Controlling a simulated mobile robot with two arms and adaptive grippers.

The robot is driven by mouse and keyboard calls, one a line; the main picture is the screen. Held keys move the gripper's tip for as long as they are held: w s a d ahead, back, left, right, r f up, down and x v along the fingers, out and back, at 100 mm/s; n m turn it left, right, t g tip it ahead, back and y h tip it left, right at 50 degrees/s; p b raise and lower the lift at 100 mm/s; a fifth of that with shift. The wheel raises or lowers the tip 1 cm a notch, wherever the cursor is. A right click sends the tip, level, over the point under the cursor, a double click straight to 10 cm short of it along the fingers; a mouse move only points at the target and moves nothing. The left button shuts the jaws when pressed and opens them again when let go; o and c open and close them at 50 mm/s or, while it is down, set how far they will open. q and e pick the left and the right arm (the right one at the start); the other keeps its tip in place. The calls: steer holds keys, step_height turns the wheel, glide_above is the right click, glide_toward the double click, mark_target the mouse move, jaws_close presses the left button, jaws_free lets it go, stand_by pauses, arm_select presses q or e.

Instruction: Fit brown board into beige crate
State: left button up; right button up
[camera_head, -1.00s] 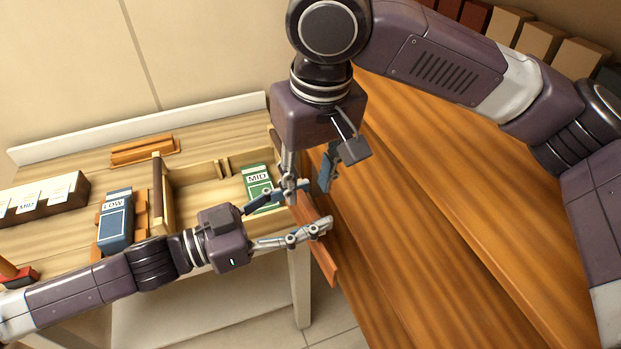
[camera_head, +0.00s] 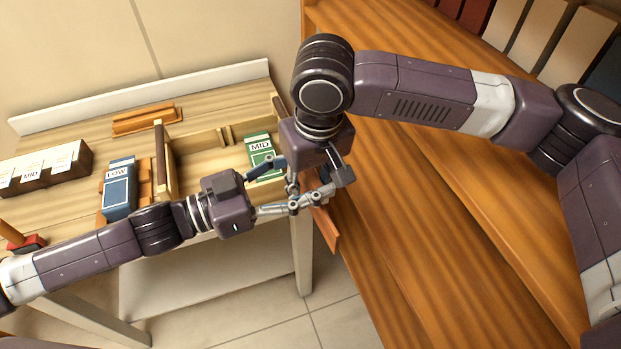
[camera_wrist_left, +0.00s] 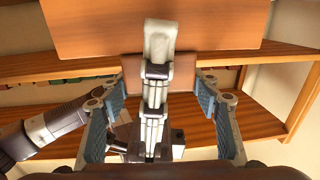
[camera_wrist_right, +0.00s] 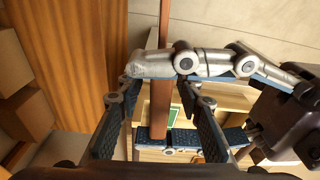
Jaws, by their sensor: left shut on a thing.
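The brown board (camera_head: 325,228) is a thin red-brown plank, tilted beside the table's right corner. My left gripper (camera_head: 298,203) is shut on it; board and fingers partly hide each other. The board shows broad in the left wrist view (camera_wrist_left: 90,28) and edge-on in the right wrist view (camera_wrist_right: 159,110). My right gripper (camera_wrist_right: 158,125) comes down from above; its fingers stand apart on both sides of the board with gaps. The beige crate (camera_head: 205,165) is on the table, left of the grippers, with a green MID pack (camera_head: 262,152) at its right inside.
A blue LOW pack (camera_head: 119,190) stands left of the crate. Orange-brown wooden pieces (camera_head: 145,118) lie behind it. A dark box with white cards (camera_head: 45,168) is at far left. A large wooden shelf (camera_head: 430,220) fills the right, close to the grippers.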

jaws_close()
arm_select(q)
steer(key=o, duration=1.8)
